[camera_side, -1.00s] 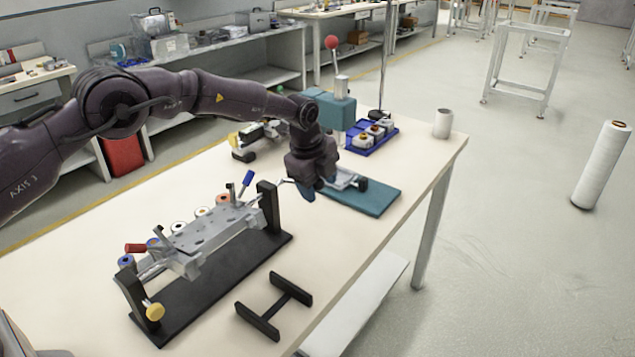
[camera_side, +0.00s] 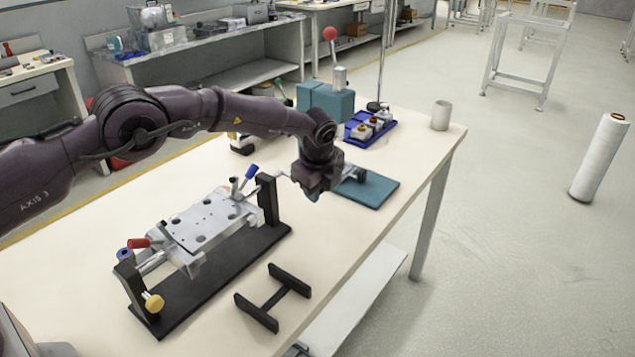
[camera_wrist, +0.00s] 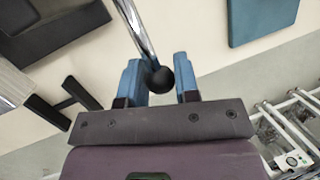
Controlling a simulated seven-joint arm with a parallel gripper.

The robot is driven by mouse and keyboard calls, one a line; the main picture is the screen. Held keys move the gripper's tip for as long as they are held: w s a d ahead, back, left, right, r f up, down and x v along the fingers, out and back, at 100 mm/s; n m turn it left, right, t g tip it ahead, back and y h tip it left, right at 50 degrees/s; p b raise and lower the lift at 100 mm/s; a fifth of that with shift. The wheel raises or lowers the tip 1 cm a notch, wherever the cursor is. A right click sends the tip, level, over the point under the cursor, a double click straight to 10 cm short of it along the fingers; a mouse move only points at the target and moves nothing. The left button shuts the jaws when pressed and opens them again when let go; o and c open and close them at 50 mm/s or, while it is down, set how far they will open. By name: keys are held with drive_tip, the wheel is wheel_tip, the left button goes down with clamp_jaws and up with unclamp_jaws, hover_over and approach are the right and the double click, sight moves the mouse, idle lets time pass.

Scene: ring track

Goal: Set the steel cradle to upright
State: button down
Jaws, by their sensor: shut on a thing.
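The steel cradle (camera_side: 205,225) is a grey plate with holes, carried between black end posts on a dark base (camera_side: 215,285). In the side view its broad face leans toward the camera, so it is tilted. A red-handled clamp (camera_side: 138,243) and a blue-handled clamp (camera_side: 251,172) sit at its ends. My gripper (camera_side: 318,196) is beyond the far post. In the wrist view my gripper (camera_wrist: 159,80) has its blue fingers shut on a black ball knob (camera_wrist: 160,79) at the end of a shiny crank rod (camera_wrist: 135,30). The cradle's underside is hidden.
A yellow knob (camera_side: 154,304) is on the near post. A black H-shaped stand (camera_side: 272,297) lies in front. A teal mat (camera_side: 368,190) is beside my gripper, with a blue tray (camera_side: 370,128) and white cup (camera_side: 441,115) behind. The table edge is right.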

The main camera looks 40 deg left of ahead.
drive_tip(key=shift+f, duration=0.2)
drive_tip(key=c, duration=0.9)
unclamp_jaws()
drive_tip(key=shift+o, duration=0.2)
drive_tip(key=shift+r, duration=0.1)
drive_tip(key=v, duration=1.2)
drive_tip(key=shift+r, duration=0.4)
drive_tip(key=shift+s, duration=0.1)
